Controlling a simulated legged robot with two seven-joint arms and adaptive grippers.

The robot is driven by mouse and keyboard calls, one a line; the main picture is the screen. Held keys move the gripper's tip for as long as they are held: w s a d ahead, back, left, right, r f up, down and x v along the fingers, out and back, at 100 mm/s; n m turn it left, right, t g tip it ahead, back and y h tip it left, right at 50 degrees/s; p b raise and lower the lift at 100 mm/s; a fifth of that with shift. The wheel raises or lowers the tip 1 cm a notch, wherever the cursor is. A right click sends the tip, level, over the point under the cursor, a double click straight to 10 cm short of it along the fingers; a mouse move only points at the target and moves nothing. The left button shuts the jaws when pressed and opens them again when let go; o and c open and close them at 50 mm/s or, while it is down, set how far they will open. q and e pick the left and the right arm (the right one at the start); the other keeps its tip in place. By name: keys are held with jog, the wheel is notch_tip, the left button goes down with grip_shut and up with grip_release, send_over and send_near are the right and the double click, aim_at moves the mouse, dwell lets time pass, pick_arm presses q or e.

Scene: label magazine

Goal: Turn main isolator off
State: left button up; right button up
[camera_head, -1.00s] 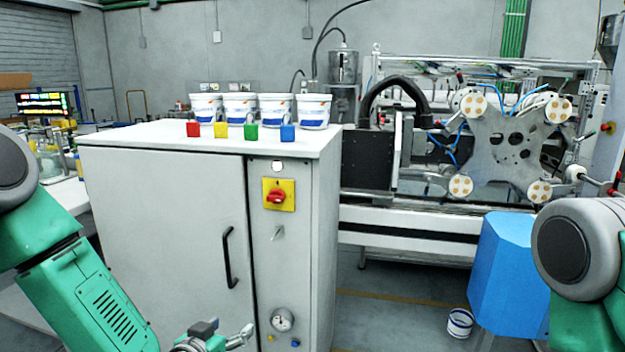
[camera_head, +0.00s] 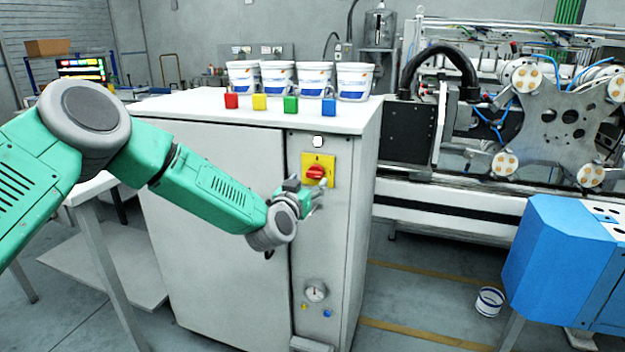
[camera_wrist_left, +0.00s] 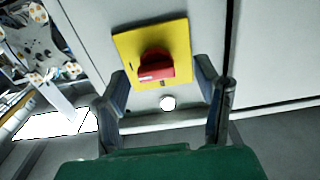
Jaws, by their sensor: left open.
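The main isolator is a red rotary knob (camera_head: 316,173) on a yellow square plate (camera_head: 329,160), high on the front of a light grey cabinet (camera_head: 345,225). Its handle lies about level. My left gripper (camera_head: 318,194) is open and empty, just in front of the cabinet below the knob in the head view. In the left wrist view, the red knob (camera_wrist_left: 152,66) shows between and beyond the two spread fingers of the left gripper (camera_wrist_left: 162,80), with the yellow plate (camera_wrist_left: 178,40) behind it. Contact with the knob does not show. My right gripper is out of view.
Colored cubes (camera_head: 290,104) and white tubs (camera_head: 314,78) stand on the cabinet top. A white round fitting (camera_head: 318,141) sits above the plate, and a gauge (camera_head: 316,292) lower down. My left arm covers much of the door handle. A blue box-shaped unit (camera_head: 560,262) stands right.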

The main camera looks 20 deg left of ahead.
aim_at(312, 178)
pick_arm(q)
jog(key=shift+w+d, duration=0.15)
jog(key=shift+w, duration=0.95)
jog(key=shift+w+d, duration=0.15)
jog(key=shift+w, duration=0.1)
jog(key=shift+w+d, duration=0.2)
jog(key=shift+d, duration=0.05)
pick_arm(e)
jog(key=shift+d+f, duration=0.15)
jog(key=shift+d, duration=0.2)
pick_arm(q)
jog(key=shift+a, duration=0.3)
jog(key=c, duration=1.2)
jog(key=shift+o, duration=0.2)
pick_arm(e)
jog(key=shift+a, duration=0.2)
